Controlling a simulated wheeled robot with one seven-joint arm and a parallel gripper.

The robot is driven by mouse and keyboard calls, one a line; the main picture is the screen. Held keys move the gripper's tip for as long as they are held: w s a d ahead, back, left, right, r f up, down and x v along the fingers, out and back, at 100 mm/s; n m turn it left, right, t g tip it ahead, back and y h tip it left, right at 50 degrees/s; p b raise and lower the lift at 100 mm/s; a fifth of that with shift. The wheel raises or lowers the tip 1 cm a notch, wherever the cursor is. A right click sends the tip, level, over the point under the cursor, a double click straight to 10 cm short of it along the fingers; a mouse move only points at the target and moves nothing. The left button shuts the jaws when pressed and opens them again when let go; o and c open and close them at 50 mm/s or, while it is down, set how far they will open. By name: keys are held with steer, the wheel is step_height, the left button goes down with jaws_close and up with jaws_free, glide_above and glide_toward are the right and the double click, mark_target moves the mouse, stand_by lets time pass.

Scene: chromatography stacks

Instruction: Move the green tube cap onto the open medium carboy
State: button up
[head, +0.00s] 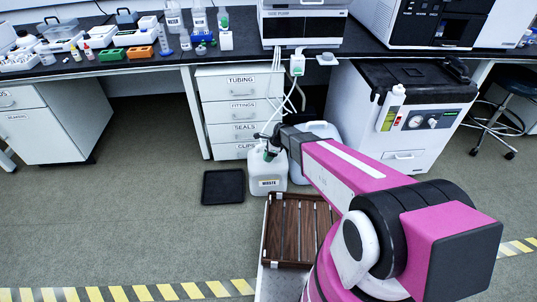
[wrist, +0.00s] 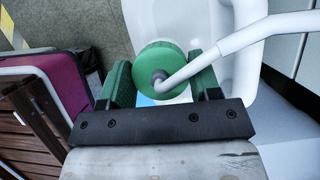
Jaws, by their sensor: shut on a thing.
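The green tube cap (wrist: 153,62) shows in the wrist view, with a white tube running from its centre to the upper right. My gripper (wrist: 163,82) is shut on this cap, one green finger on each side. In the head view my gripper (head: 270,152) is at the top of a white carboy (head: 268,172) labelled WASTE, and hides its mouth. A second pale carboy (head: 321,131) stands behind and to the right, partly hidden by my arm. A white carboy body (wrist: 165,18) lies beneath the cap in the wrist view. I cannot tell whether the cap touches a neck.
A black tray (head: 223,187) lies on the floor left of the WASTE carboy. A drawer cabinet (head: 238,110) stands behind, and a white machine (head: 400,115) stands right. White tubes (head: 286,95) hang from the bench. A slatted wooden tray (head: 290,230) is in front.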

steer(key=shift+f, duration=0.4)
steer(key=shift+f, duration=0.25)
stand_by(0.4)
steer(key=o, duration=1.3)
steer(key=shift+c, duration=0.2)
steer(key=shift+r, duration=0.1)
steer(key=shift+r, duration=3.45)
